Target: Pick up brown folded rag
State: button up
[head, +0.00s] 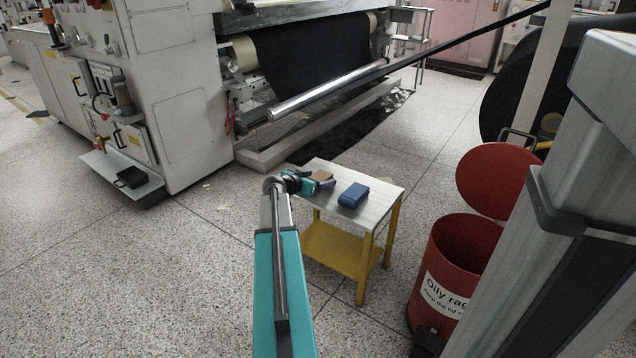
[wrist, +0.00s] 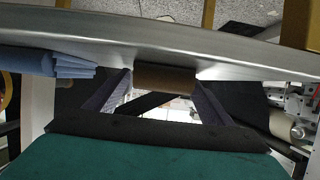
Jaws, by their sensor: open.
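The brown folded rag (head: 323,175) lies on the small table's top, near its left edge. In the wrist view the brown rag (wrist: 165,78) shows as a narrow band between the two dark fingers. My gripper (head: 319,182) is at the rag, low over the table top. In the wrist view my gripper (wrist: 163,88) is open, with one finger on each side of the rag. I cannot tell whether either finger touches it. Part of the rag is hidden by my gripper in the head view.
A blue folded rag (head: 353,195) lies on the table (head: 378,194) just right of the brown one; it also shows in the wrist view (wrist: 50,62). A red oily-rag bin (head: 440,270) with its lid (head: 497,180) raised stands to the right. A large machine (head: 185,90) stands behind left.

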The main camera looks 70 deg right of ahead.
aim_at(319, 178)
jog(key=c, duration=1.1)
jog(key=shift+r+p, duration=0.95)
jog(key=shift+r, duration=0.75)
jog(key=shift+s+a+r, duration=0.1)
jog(key=shift+s+r, duration=0.1)
jog(key=shift+r, duration=0.05)
jog(key=s+a+p, duration=0.1)
jog(key=s+a, duration=0.1)
jog(key=s, duration=0.2)
jog(key=s+a+p, duration=0.1)
jog(key=s+a, duration=0.1)
jog(key=s, duration=0.3)
jog(key=s+a+r+p, duration=0.1)
jog(key=s+a, duration=0.1)
jog(key=s, duration=0.3)
jog(key=shift+a+r, duration=0.1)
jog(key=shift+a, duration=0.25)
